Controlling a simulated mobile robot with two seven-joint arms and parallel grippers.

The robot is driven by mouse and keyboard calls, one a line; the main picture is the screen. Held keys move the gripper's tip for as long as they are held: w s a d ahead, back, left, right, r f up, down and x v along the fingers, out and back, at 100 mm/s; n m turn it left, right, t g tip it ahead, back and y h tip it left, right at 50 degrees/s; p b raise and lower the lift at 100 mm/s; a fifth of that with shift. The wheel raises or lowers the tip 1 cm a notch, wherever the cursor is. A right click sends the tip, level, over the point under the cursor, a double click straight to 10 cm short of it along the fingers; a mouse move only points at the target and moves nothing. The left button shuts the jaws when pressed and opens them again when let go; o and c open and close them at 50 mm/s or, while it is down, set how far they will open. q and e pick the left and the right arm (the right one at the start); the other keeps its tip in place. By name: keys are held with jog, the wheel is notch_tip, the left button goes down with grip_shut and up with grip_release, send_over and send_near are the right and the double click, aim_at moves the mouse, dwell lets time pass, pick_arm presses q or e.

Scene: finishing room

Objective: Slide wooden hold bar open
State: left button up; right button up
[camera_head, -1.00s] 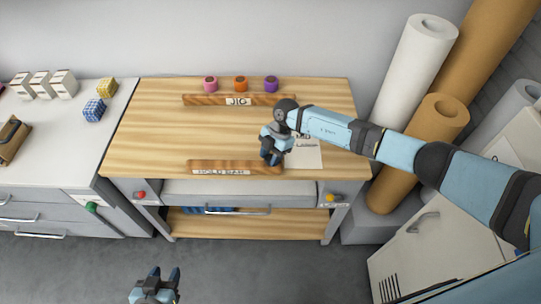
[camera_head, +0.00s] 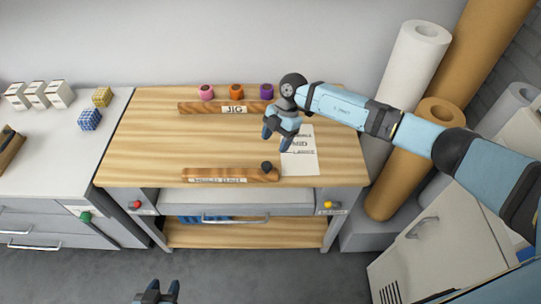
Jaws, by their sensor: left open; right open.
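The wooden hold bar (camera_head: 230,174) lies along the front edge of the wooden table, with a white label strip on its front. A dark round knob (camera_head: 266,167) stands at its right end. My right gripper (camera_head: 277,146) is open and empty above the table, behind and above the knob, apart from the bar. My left gripper (camera_head: 157,290) is open and empty at the bottom of the view, over the floor in front of the table. A white printed sheet (camera_head: 300,152) lies to the right of the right gripper.
A wooden jig bar (camera_head: 205,108) lies at the back of the table (camera_head: 140,140), with pink, orange and purple rolls behind it. A drawer (camera_head: 235,203) is under the front edge. Large paper rolls (camera_head: 410,65) stand at the right. The table's middle is clear.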

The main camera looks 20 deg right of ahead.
jog(key=shift+v, duration=2.1)
jog(key=s+a+r+m+t+y, duration=0.1)
jog(key=s+a+t+y, duration=0.1)
jog(key=s+a+y, duration=0.6)
jog(key=s+a+r+t+y, duration=0.1)
jog(key=s+a+t+y, duration=0.1)
jog(key=s+a+y, duration=0.5)
jog(key=s+d+f+m+t+h+p, duration=0.2)
jog(key=s+d+f+m+t+h, duration=0.7)
jog(key=s+d+f+m+h, duration=0.6)
jog(key=m, duration=0.4)
jog(key=shift+m+h, duration=0.4)
